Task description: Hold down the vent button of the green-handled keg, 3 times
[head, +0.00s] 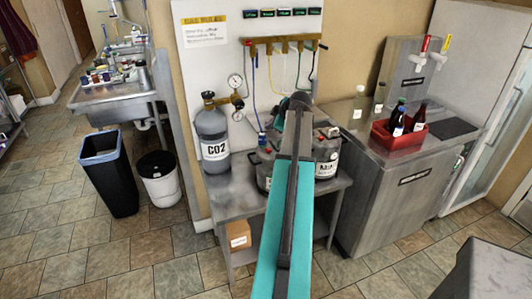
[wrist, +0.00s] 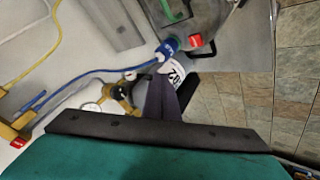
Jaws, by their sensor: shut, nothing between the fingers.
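The green-handled keg shows at the top of the wrist view, with its green handle (wrist: 176,14) cut off by the upper edge. A red button (wrist: 195,40) and a blue hose connector (wrist: 168,47) sit by its rim. My gripper (wrist: 163,82) is shut and empty, its dark fingertips below the connector in the picture and apart from the red button. In the head view two grey kegs stand on the steel table: a left keg (head: 263,169) with a blue connector and a right keg (head: 327,157). My arm hides part of both, and I cannot make out the green handle there.
A CO2 cylinder (head: 212,139) with gauges (head: 236,81) stands left of the kegs. Coloured hoses hang from a wall manifold (head: 283,41) behind them. A steel cabinet (head: 385,195) with a red bottle crate (head: 398,136) stands to the right.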

